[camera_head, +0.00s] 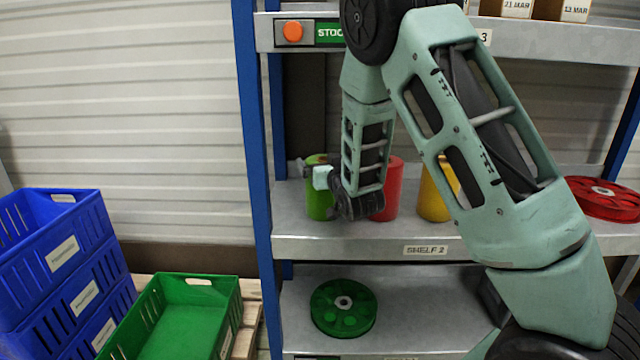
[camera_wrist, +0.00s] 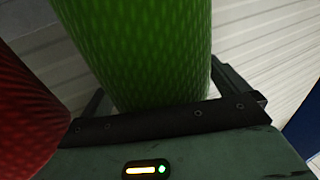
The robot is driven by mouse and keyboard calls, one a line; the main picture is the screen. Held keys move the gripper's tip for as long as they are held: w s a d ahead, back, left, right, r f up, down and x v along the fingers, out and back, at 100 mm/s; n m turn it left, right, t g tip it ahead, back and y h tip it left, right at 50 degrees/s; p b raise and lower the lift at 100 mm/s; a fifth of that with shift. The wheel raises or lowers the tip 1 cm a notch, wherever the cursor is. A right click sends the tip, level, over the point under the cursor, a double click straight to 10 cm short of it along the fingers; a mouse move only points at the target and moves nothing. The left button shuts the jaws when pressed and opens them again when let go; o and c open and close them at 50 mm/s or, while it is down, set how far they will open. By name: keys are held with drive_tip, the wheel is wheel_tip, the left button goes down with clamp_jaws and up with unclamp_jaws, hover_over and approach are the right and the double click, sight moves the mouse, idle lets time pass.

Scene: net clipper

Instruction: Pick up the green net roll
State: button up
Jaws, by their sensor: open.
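The green net roll (camera_head: 319,203) stands upright on the shelf labelled SHELF 2 (camera_head: 300,245), at its left end in the head view. In the wrist view the green roll (camera_wrist: 145,50) fills the middle, rising between the two fingers of my gripper (camera_wrist: 170,105). My gripper is open around the lower visible part of the roll; I cannot tell whether a finger touches it. In the head view my arm reaches across to the roll and covers part of it. My fingers are mostly hidden there.
A red roll (camera_head: 391,190) stands close on the right of the green roll; it shows at the wrist view's left edge (camera_wrist: 25,110). A yellow roll (camera_head: 432,203) stands farther right. A blue shelf post (camera_head: 255,150) is left. A green disc (camera_head: 344,308) lies on the shelf below.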

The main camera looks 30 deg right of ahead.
drive_tip(key=c, duration=1.3)
drive_tip(key=shift+c, duration=0.4)
drive_tip(key=shift+r, duration=0.15)
